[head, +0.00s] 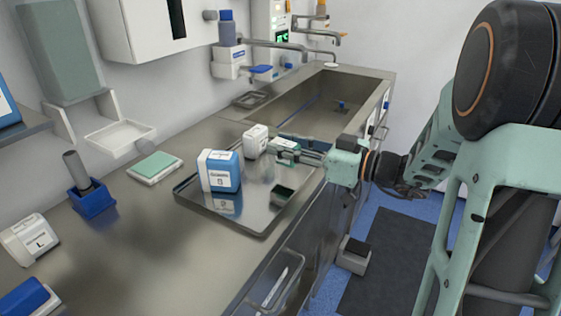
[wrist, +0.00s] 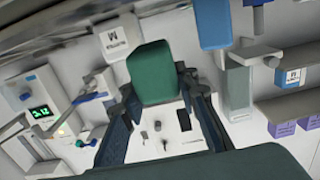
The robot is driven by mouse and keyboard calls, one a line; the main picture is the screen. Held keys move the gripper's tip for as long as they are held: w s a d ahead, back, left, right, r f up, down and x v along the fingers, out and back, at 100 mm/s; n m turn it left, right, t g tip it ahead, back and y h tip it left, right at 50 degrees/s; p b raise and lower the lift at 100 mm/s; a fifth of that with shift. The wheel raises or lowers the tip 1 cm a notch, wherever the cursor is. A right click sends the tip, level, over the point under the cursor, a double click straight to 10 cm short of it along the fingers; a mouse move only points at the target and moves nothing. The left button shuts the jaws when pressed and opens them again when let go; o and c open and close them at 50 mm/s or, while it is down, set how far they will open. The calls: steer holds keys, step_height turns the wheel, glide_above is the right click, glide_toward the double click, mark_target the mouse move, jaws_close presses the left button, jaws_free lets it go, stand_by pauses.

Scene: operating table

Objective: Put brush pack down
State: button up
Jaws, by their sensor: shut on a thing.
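The brush pack, a green block with a white label, is between the fingers of my gripper (head: 298,152). In the head view the pack (head: 285,147) is above the far right part of the steel tray (head: 247,229), beside a white box. In the wrist view the green pack (wrist: 152,72) sits between the two dark fingers, and my gripper (wrist: 160,90) is shut on it. A dark green patch (head: 283,194) shows on the tray below; I cannot tell if it is a reflection or another thing.
On the tray stand a blue and white box (head: 219,171) and a small white box (head: 256,141). A sink (head: 318,108) lies behind. Left of the tray are a pale green-topped pad (head: 155,167) and a blue holder (head: 92,199). The tray's front is clear.

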mark_target(281, 159)
steer(key=shift+a+f, duration=0.25)
steer(key=shift+f, duration=0.1)
steer(key=f, duration=0.2)
steer(key=shift+w+a+f, duration=0.1)
steer(key=shift+a+f, duration=0.1)
steer(key=shift+f, duration=0.55)
steer(key=shift+f+b, duration=0.15)
steer(key=shift+b, duration=0.45)
steer(key=o, duration=1)
steer(key=shift+o, duration=0.2)
steer(key=shift+r+p, duration=0.25)
steer(key=shift+p, duration=0.15)
steer(key=v, duration=1.2)
